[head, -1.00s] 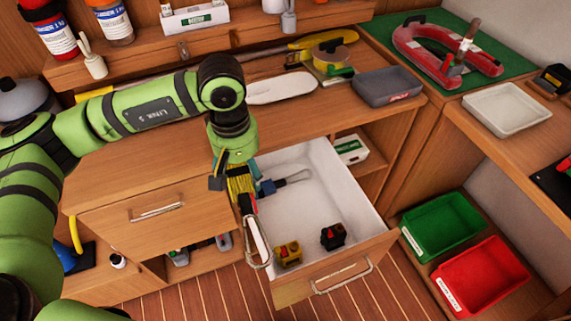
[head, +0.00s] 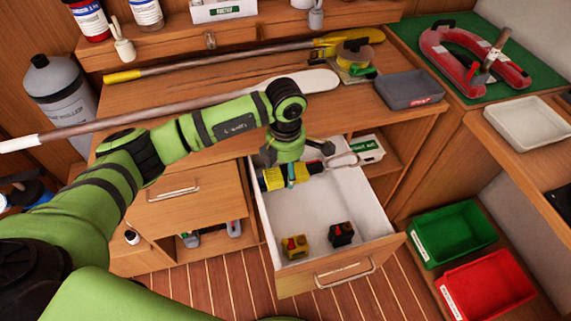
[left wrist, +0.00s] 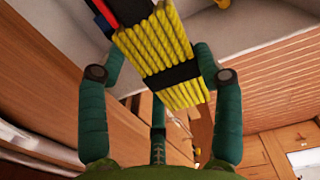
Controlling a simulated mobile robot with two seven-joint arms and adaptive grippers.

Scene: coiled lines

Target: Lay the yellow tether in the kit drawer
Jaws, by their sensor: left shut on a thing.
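The yellow tether (head: 272,179) is a coiled yellow bundle with dark bands. My left gripper (head: 291,172) is shut on it, over the back left part of the open kit drawer (head: 352,205). In the left wrist view the coil (left wrist: 160,42) sits between the green fingers (left wrist: 161,88), with a black band across it. A metal clip (head: 342,161) shows at the bundle's right end, toward the drawer's back right. I cannot tell whether the tether touches the drawer floor. My right gripper is not in view.
A yellow-and-black device (head: 294,246) and a black device with red (head: 341,234) stand near the drawer's front. The drawer's middle is bare. Green (head: 453,234) and red (head: 486,287) bins stand right.

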